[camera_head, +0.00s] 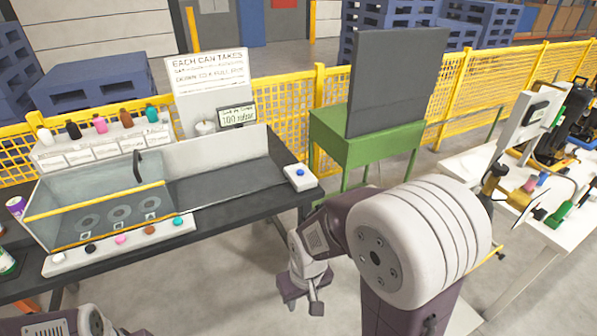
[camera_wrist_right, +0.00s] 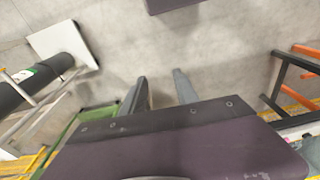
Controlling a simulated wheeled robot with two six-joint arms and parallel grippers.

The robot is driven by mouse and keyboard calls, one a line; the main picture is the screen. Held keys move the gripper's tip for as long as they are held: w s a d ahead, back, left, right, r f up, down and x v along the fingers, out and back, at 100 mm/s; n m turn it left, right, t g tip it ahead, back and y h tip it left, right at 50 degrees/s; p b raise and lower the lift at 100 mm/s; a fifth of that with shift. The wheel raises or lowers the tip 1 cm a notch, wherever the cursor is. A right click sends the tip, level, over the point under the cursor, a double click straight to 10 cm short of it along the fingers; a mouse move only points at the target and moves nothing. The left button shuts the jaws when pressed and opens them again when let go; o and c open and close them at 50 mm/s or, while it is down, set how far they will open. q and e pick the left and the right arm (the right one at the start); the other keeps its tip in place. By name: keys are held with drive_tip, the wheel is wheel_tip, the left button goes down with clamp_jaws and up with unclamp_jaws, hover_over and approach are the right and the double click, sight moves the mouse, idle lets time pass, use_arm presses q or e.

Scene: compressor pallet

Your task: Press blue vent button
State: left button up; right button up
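The blue vent button (camera_head: 300,172) is a small blue dome on a white box (camera_head: 301,180) at the right end of the dark workbench. My right gripper (camera_head: 301,300) hangs in front of the bench, below and apart from the button. In the right wrist view its two grey fingers (camera_wrist_right: 160,90) stand apart with only floor between them, so it is open and empty. I cannot make out the button in the wrist view. Part of my left arm shows at the bottom left of the head view; its fingers are out of frame.
The workbench (camera_head: 240,205) carries a glass-fronted bin (camera_head: 100,205), a strip with several coloured knobs (camera_head: 120,243) and a small display (camera_head: 237,115). A green stand (camera_head: 360,145) with a dark panel (camera_head: 395,80) is behind the button. A cluttered white table (camera_head: 540,235) stands right.

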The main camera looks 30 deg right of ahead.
drive_tip(key=shift+c, duration=0.3)
clamp_jaws()
idle(1.6)
